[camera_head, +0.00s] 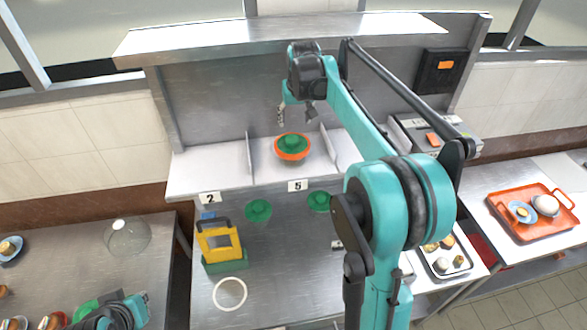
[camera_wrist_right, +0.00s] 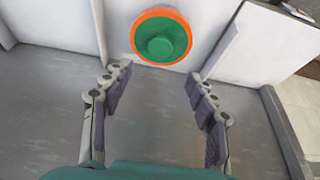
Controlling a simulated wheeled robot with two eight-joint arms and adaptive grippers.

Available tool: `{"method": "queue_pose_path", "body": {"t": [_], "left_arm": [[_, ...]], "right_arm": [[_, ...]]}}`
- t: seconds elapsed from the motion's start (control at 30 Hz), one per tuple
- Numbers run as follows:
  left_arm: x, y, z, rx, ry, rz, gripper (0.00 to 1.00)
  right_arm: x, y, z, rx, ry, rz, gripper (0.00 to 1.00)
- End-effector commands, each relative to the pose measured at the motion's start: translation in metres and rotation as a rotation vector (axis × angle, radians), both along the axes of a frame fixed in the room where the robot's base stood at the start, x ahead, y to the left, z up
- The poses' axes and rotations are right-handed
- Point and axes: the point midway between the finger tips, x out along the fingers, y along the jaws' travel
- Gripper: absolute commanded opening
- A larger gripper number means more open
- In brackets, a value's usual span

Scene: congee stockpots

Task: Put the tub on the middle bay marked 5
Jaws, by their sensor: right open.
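The tub (camera_head: 292,153), orange-rimmed with a green top and a raised green middle, stands upright on the shelf in the middle bay (camera_head: 265,178), behind the label 5 (camera_head: 298,186). My right gripper (camera_head: 296,114) is open and empty above and behind the tub, apart from it. In the right wrist view the tub (camera_wrist_right: 160,38) lies beyond the spread fingertips (camera_wrist_right: 158,78), with nothing between them. Part of my left arm (camera_head: 118,313) shows at the lower left edge; its fingers cannot be made out.
Thin dividers (camera_head: 329,150) flank the middle bay. The left bay has a label 2 (camera_head: 209,198). Two green round pieces (camera_head: 257,210) and a yellow dark-handled object (camera_head: 218,241) are on the counter in front. An orange tray (camera_head: 507,232) sits at the right.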

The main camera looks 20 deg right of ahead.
Motion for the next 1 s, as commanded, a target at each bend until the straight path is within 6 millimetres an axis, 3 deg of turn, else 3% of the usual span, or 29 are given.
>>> {"method": "queue_pose_path", "body": {"t": [0.17,0.37,0.57,0.7,0.83,1.0], "left_arm": [[0.0,0.0,0.0,0.0,0.0,0.0,0.0],[0.0,0.0,0.0,0.0,0.0,0.0,0.0],[0.0,0.0,0.0,0.0,0.0,0.0,0.0],[0.0,0.0,0.0,0.0,0.0,0.0,0.0],[0.0,0.0,0.0,0.0,0.0,0.0,0.0],[0.0,0.0,0.0,0.0,0.0,0.0,0.0]], "right_arm": [[-0.025,0.02,0.008,-0.004,-0.019,0.022,0.58],[-0.11,0.074,0.01,-0.015,-0.077,0.091,0.58],[-0.207,0.12,-0.021,-0.024,-0.144,0.165,0.58],[-0.263,0.141,-0.057,-0.028,-0.185,0.211,0.58],[-0.296,0.151,-0.085,-0.029,-0.212,0.239,0.58],[-0.312,0.156,-0.102,-0.03,-0.226,0.253,0.58]]}}
